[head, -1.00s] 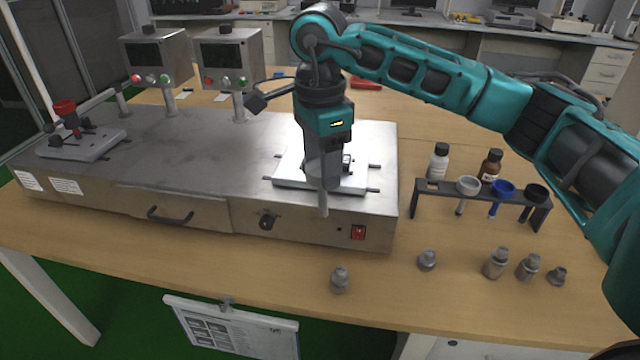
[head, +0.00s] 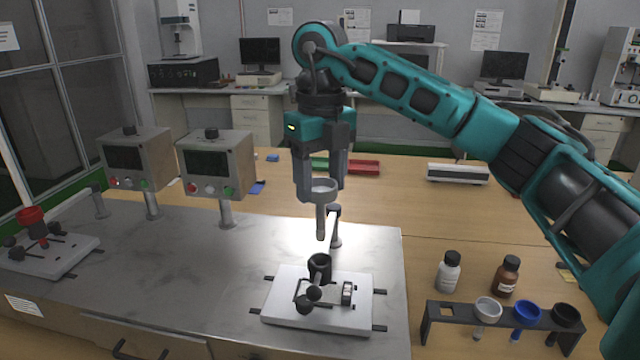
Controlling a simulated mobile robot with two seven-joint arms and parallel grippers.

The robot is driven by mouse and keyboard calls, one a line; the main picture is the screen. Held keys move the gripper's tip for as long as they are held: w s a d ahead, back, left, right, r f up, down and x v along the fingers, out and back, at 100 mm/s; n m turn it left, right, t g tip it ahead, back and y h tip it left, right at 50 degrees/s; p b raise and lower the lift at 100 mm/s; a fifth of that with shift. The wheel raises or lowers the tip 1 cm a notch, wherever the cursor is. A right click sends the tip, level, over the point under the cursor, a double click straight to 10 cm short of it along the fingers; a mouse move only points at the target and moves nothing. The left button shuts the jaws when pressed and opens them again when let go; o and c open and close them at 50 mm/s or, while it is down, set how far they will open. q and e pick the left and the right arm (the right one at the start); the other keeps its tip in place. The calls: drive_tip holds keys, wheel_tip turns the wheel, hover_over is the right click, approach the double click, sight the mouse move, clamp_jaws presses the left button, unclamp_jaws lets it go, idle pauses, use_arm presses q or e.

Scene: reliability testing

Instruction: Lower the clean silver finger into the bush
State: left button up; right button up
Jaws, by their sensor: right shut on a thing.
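The silver finger (head: 321,212), a grey cup with a thin stem, hangs upright from my right gripper (head: 320,180). The two jaws are shut on its cup. The bush (head: 319,265) is a short black ring on the white base plate (head: 285,308) of the nearer tester. The finger's stem tip is in the air, above the bush in the picture and apart from it; the exact distance in depth is hard to tell. My left gripper is out of view.
A black rack (head: 450,312) at the right holds several cups. A white bottle (head: 448,271) and a brown bottle (head: 506,277) stand behind it. Display boxes (head: 216,165) stand on the left of the metal bench. A thin post rises behind the bush.

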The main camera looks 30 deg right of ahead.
sight(321, 217)
drive_tip(key=shift+w+d, duration=0.1)
drive_tip(key=shift+w, duration=0.15)
drive_tip(key=shift+s+f+b, duration=0.1)
drive_tip(key=shift+f+b, duration=0.65)
drive_tip(key=shift+f, duration=0.2)
drive_tip(key=shift+f+b, duration=0.7)
drive_tip(key=shift+f, duration=0.05)
drive_tip(key=shift+r+p, duration=0.15)
drive_tip(key=shift+p, duration=0.15)
drive_tip(key=shift+f+b, duration=0.85)
drive_tip(key=shift+f, duration=0.6)
drive_tip(key=shift+f+b, duration=0.35)
drive_tip(key=shift+f, duration=0.3)
